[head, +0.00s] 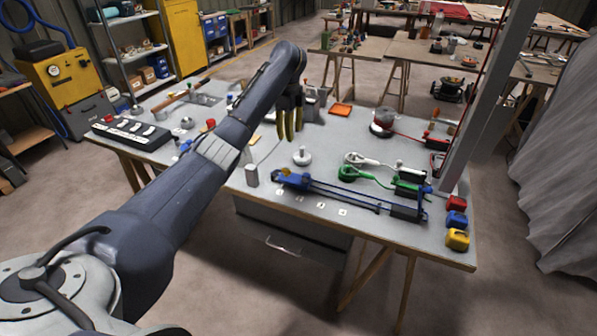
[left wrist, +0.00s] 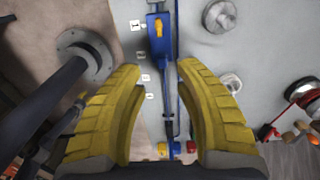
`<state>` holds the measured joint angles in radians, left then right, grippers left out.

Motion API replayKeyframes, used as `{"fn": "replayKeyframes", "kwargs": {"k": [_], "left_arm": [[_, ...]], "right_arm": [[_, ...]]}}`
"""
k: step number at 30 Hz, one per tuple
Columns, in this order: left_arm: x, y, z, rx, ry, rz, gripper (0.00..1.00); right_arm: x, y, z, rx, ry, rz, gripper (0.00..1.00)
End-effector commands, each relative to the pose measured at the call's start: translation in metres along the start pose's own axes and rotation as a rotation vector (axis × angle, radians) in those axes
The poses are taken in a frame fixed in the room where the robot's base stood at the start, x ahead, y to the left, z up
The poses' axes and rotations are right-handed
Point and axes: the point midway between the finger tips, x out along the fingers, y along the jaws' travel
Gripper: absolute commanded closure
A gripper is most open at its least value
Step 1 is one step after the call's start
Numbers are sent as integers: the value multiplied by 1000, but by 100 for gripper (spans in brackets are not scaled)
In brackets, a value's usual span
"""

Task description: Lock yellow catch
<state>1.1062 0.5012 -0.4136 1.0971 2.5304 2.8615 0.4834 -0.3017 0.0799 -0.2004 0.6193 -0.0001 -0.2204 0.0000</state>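The yellow catch (head: 286,172) sits on the blue block (head: 297,181) at the left end of a long blue-and-black rod assembly on the bench's front part. In the left wrist view the yellow catch (left wrist: 158,27) is a small lever on top of the blue block (left wrist: 153,45), lying about along it. My left gripper (head: 289,138) is above the bench, behind the catch in the head view, with its fingers pointing down. In the left wrist view its yellow fingers (left wrist: 160,66) are spread and empty, clear of the catch. My right gripper does not show.
Red, blue and yellow (head: 457,240) blocks sit at the right corner. Numbered labels line the front edge.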

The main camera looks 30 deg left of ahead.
Motion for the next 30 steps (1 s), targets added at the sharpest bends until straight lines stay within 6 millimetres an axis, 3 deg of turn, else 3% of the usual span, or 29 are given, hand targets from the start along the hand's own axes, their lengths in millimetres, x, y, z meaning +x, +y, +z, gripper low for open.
{"fn": "replayKeyframes", "kwargs": {"k": [5,12,20,30], "left_arm": [[18,0,-2,1,3,3,67],[61,2,-2,2,2,7,67],[68,-4,-2,3,2,-12,67],[100,2,0,4,0,7,67]], "right_arm": [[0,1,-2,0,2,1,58],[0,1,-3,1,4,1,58],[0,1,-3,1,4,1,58],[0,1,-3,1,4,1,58]]}}
